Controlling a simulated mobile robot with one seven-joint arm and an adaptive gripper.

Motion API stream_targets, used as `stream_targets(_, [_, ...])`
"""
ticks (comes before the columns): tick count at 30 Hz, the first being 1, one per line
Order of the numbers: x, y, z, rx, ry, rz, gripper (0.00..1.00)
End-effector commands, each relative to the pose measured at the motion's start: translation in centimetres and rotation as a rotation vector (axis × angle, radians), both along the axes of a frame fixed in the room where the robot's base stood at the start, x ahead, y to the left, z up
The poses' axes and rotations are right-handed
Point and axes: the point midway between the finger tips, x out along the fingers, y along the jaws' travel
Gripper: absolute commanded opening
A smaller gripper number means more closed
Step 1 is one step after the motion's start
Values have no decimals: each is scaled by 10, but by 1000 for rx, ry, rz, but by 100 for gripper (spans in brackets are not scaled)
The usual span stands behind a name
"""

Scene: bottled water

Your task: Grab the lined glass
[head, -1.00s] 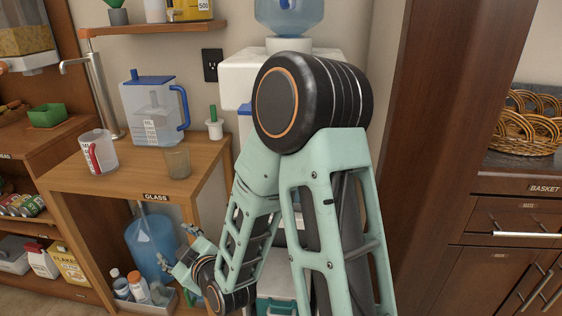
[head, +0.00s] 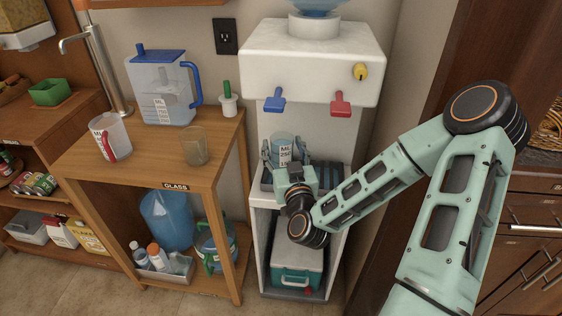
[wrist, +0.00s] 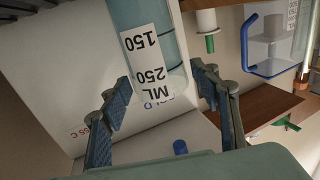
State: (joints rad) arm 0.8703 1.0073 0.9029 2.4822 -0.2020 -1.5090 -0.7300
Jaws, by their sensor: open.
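The glass with a white "ML 250 150" scale label (head: 283,143) stands on the water dispenser's drip tray, below the blue tap. In the wrist view the labelled glass (wrist: 147,42) appears inverted, with a bluish tint and its far end cut off by the frame edge. My gripper (head: 285,152) is at the dispenser's recess, in front of the glass. In the wrist view my gripper's fingers (wrist: 160,82) are spread, one on each side of the glass's near end. Gaps seem to remain on both sides, and the depth of the overlap is hard to judge.
The dispenser (head: 310,60) has a blue tap (head: 274,99) and a red tap (head: 341,102) above the tray.

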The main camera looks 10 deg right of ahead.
Motion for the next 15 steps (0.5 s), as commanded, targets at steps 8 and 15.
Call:
stream_targets(8, [27,0,-1,1,2,1,57])
stream_targets(15, [59,-2,-3,3,1,-1,57])
